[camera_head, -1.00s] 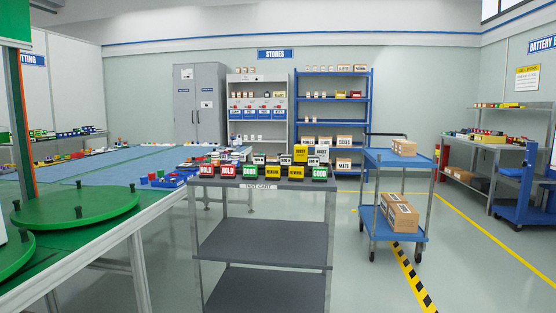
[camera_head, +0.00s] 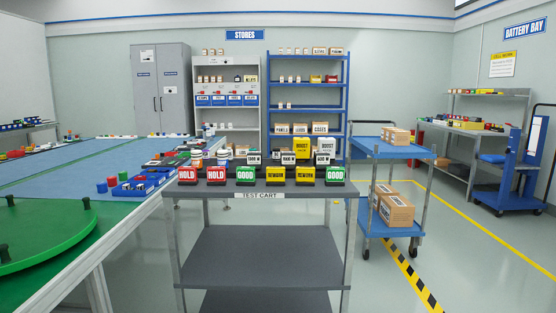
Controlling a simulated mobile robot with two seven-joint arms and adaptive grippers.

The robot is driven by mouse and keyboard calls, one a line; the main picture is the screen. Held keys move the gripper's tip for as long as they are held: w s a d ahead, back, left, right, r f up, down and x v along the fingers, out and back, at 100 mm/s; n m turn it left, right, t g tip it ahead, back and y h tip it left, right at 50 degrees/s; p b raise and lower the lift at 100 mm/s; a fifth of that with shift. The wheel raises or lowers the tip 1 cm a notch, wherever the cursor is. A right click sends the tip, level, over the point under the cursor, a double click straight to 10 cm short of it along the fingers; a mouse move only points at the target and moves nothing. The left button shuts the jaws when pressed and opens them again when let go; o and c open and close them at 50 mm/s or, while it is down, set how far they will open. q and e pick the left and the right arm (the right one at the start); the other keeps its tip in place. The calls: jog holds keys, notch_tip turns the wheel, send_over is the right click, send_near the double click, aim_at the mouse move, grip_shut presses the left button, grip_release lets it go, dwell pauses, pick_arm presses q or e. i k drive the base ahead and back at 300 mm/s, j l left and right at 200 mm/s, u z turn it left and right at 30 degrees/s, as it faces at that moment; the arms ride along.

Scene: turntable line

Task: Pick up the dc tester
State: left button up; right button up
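The test cart (camera_head: 262,187) stands straight ahead, a grey cart with its name on the front edge. I cannot make out which item is the dc tester. Neither of my grippers shows.
A green turntable (camera_head: 45,235) on a long bench is at the left, with a blue tray (camera_head: 140,186) of parts. A blue trolley (camera_head: 388,150) with cartons stands right of the cart. Shelves and a grey cabinet (camera_head: 162,90) line the back wall. Floor right of the trolley is clear.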

aim_at(276, 151)
jog(key=i+l+z, duration=1.05)
jog(key=i+z, duration=0.6)
jog(key=i+u, duration=0.2)
jog(key=i, duration=0.35)
jog(key=i+l+u, duration=0.15)
jog(key=i, duration=0.4)
jog(key=i+l+u, duration=0.2)
jog(key=i, duration=0.3)
jog(key=i+u, duration=0.2)
jog(key=u, duration=0.2)
jog(key=i+u, duration=0.5)
jog(key=u, duration=0.25)
jog(key=i+l+u, duration=0.15)
jog(key=u, duration=0.2)
jog(key=i+u, duration=0.15)
jog(key=u, duration=0.25)
jog(key=i+l+u, duration=0.1)
jog(key=u, duration=0.3)
jog(key=i+l+u, duration=0.15)
jog(key=u, duration=0.25)
jog(key=i+l+u, duration=0.2)
jog(key=u, duration=0.2)
